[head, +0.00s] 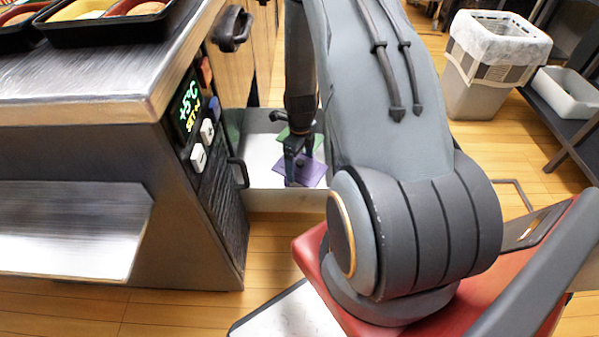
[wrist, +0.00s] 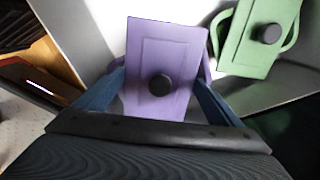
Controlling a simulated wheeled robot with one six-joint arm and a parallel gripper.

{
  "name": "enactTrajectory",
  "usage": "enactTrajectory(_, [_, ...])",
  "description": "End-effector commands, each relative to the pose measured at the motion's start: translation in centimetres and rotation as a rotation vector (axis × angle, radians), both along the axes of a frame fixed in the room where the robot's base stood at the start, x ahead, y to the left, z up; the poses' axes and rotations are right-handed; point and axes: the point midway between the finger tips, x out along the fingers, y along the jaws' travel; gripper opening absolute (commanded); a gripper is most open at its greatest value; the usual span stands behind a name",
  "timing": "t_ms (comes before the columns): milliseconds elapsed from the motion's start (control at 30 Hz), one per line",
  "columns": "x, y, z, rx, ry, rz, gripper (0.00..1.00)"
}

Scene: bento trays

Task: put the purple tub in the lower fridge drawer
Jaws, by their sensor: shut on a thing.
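The purple tub (wrist: 165,60) has a flat lid with a dark round knob. In the wrist view it sits between the two fingers of my gripper (wrist: 160,90), which is shut on it. In the head view the purple tub (head: 309,174) is inside the open lower fridge drawer (head: 262,178), below my gripper (head: 298,160). My arm hides part of the drawer's right side. I cannot tell whether the tub rests on the drawer floor.
A green tub (wrist: 262,38) with a dark knob is in the drawer, right of the purple one and apart from it. The steel counter (head: 90,95) with bento trays (head: 110,28) stands left. A lined bin (head: 490,70) is at the back right.

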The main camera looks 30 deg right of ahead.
Motion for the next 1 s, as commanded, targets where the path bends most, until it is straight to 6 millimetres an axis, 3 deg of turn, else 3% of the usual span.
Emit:
enactTrajectory(167, [0.1, 0.0, -1.1, 0.000, -0.001, 0.000, 0.38])
enactTrajectory(400, [0.0, 0.0, -4.3, 0.000, 0.000, 0.000, 0.38])
enactTrajectory(800, [0.1, 0.0, -4.7, 0.000, -0.001, 0.000, 0.38])
enactTrajectory(833, [0.0, 0.0, -4.7, 0.000, -0.001, 0.000, 0.92])
enactTrajectory(900, [0.0, 0.0, -4.7, 0.000, -0.001, 0.000, 1.00])
enactTrajectory(1000, [0.0, 0.0, -4.7, 0.000, -0.001, 0.000, 1.00])
